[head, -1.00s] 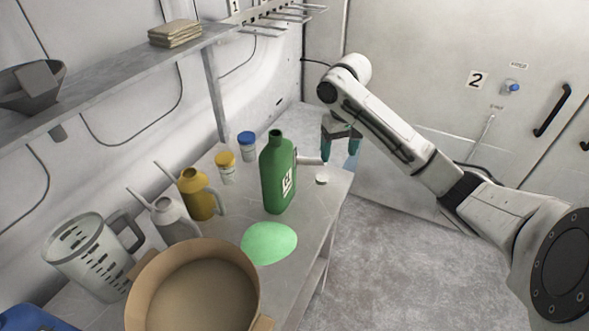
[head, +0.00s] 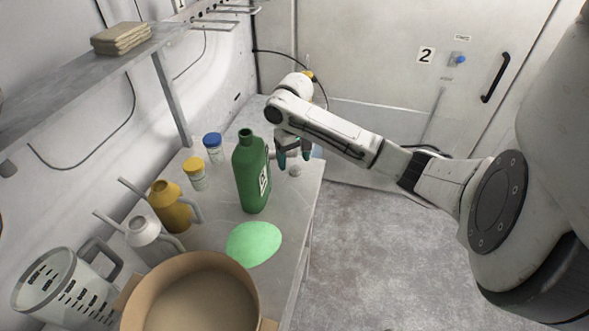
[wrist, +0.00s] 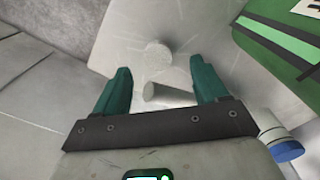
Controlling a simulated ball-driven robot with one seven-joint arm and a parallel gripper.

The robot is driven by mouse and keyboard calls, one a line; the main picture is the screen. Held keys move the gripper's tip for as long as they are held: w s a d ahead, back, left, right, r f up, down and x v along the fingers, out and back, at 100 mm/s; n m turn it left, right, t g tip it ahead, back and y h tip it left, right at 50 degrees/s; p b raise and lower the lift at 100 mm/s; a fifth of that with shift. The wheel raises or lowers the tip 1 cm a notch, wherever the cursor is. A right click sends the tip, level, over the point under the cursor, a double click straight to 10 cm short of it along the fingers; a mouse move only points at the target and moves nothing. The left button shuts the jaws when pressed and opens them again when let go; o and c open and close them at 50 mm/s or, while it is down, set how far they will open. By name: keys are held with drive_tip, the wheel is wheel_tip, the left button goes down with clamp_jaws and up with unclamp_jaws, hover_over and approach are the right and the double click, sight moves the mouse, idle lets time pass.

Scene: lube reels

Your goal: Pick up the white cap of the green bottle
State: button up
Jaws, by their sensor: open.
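The green bottle (head: 252,178) stands upright and uncapped on the table; its side also shows at the right of the wrist view (wrist: 288,45). The white cap (head: 295,171) lies on the table right of the bottle. In the wrist view the round white cap (wrist: 157,54) lies ahead of my gripper, roughly between the lines of its fingers. My gripper (head: 294,157) is open, its teal fingers apart and empty, beyond the cap in the head view. In the wrist view a pale cylinder (wrist: 168,94) lies between the fingers (wrist: 162,86), nearer than the cap.
Blue-lidded (head: 213,148) and yellow-lidded (head: 195,173) jars stand left of the bottle. A yellow can (head: 170,206), a grey can (head: 147,232), a brown round container (head: 190,300) and a green puddle (head: 254,243) are nearer. The table's right edge is close to the cap.

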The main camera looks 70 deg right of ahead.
sight(295, 169)
drive_tip(key=shift+s+f, duration=0.15)
drive_tip(key=shift+f, duration=1.5)
drive_tip(key=c, duration=1.1)
drive_tip(key=shift+r, duration=0.1)
